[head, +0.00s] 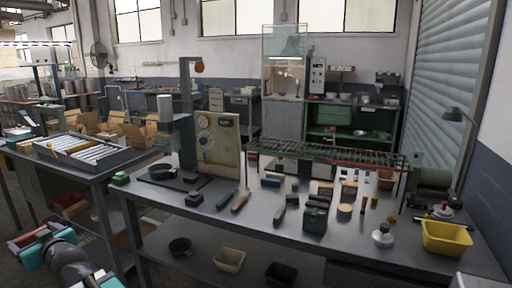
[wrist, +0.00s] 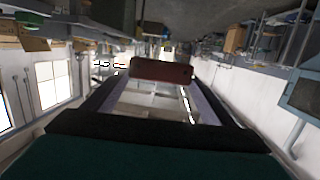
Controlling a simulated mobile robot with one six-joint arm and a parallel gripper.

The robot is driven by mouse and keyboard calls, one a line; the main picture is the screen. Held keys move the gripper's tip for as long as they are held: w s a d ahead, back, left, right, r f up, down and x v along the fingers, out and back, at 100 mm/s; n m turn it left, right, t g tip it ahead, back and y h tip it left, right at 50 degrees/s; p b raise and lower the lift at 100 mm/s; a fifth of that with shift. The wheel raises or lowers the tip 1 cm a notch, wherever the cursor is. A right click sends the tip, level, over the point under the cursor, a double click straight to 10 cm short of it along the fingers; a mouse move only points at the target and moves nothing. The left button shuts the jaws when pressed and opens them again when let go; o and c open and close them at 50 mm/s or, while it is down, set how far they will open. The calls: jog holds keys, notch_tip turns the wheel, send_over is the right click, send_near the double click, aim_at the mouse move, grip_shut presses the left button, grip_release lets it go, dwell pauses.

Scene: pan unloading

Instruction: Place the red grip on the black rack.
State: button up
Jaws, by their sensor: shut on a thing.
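In the wrist view my gripper (wrist: 158,79) is shut on a dark red block-like piece, the red grip (wrist: 160,70). The piece lies crosswise between the two fingertips, clear of any surface there. In the head view my arm shows at the lower left corner, low beside the tables; the held piece cannot be made out clearly there.
The main table (head: 265,222) holds several tools and blocks, a dark pan (head: 162,171), a panel with a gauge (head: 218,145) and a yellow bin (head: 446,237). A left table bears a roller tray (head: 85,150). Bins sit on the shelf below.

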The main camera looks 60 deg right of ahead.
jog(key=s+d+r+m+g+h+p, duration=0.1)
jog(key=s+d+r+m+h, duration=0.25)
jog(key=d, duration=1.05)
jog(key=s+d+r+m+g+h+p, duration=0.15)
jog(key=s+d+h, duration=0.4)
jog(key=d, duration=0.75)
jog(key=s+d+r+m+g+h+p, duration=0.1)
jog(key=s+d+r+m+g+h, duration=0.15)
jog(key=s+d, duration=0.75)
jog(key=s+d+r+m+g+h+p, duration=0.1)
jog(key=s+d+r+m+g, duration=0.2)
jog(key=s+d, duration=0.6)
jog(key=s+d+r+m+g+h, duration=0.1)
jog(key=s+d+r+m+g, duration=0.2)
jog(key=s+d, duration=0.7)
jog(key=s+d+r+m+g+h+p, duration=0.1)
jog(key=s+d+r+m+g+h, duration=0.1)
jog(key=s+d, duration=0.7)
jog(key=shift+s+d+r+m+g+p, duration=0.35)
jog(key=shift+s+r+m+g, duration=0.35)
jog(key=shift+s+g, duration=0.45)
jog(key=shift+w, duration=0.15)
jog(key=p, duration=0.4)
send_over(275, 149)
jog(key=shift+a+f, duration=0.25)
jog(key=shift+f, duration=0.4)
jog(key=shift+d, duration=0.15)
